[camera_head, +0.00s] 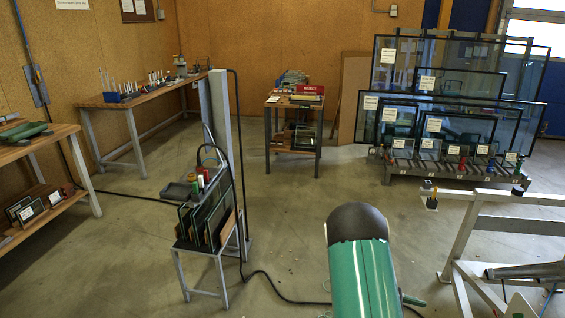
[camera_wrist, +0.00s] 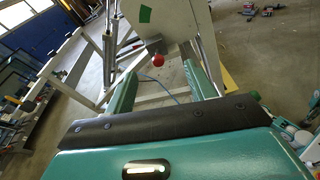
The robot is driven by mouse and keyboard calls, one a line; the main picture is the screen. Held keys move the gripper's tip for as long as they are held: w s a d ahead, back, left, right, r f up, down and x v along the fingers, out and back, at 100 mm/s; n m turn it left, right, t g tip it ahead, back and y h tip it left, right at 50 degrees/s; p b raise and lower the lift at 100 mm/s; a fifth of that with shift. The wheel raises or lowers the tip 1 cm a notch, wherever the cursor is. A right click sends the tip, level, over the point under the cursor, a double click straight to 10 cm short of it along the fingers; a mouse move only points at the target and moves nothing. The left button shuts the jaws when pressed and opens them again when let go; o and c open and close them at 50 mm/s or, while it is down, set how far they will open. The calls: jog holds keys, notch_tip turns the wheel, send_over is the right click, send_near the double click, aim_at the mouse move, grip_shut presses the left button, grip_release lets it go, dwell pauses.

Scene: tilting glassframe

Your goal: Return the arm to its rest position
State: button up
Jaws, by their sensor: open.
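My arm shows in the head view as a green link with a dark rounded joint (camera_head: 358,225), rising from the bottom edge right of the middle. My gripper is not clearly visible there. In the wrist view my gripper (camera_wrist: 162,84) has its two green fingers well apart, with nothing held between them. Beyond the fingers are a pale grey frame (camera_wrist: 180,22) with a green square on it and a red knob (camera_wrist: 158,60). Whether the fingers touch the frame cannot be told, but a gap seems to show around the knob.
In the head view a pale trestle frame (camera_head: 510,225) stands close on the right. A small stand with glass panes (camera_head: 212,218) and a post stand left of the arm. A glass rack (camera_head: 440,168), a small table (camera_head: 294,101) and benches (camera_head: 150,92) stand farther back. Open floor lies between.

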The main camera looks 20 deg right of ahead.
jog(key=a+r+m+t+y, duration=0.4)
jog(key=a+r+m+y, duration=0.4)
jog(key=a+r, duration=1)
jog(key=s+a+r+m+t+y, duration=0.1)
jog(key=s+a+r+t+y, duration=0.2)
jog(key=a, duration=0.6)
jog(key=s+a+r+m+t+y, duration=0.1)
jog(key=s+a+r+t+y, duration=0.1)
jog(key=s+a+r+t, duration=0.3)
jog(key=a+r, duration=0.3)
jog(key=a, duration=0.1)
jog(key=shift+a+r+m+t+y, duration=0.3)
jog(key=shift+a+m+y, duration=0.05)
jog(key=shift+m+y, duration=0.05)
jog(key=shift+c, duration=0.4)
jog(key=c, duration=0.3)
jog(key=shift+d, duration=0.15)
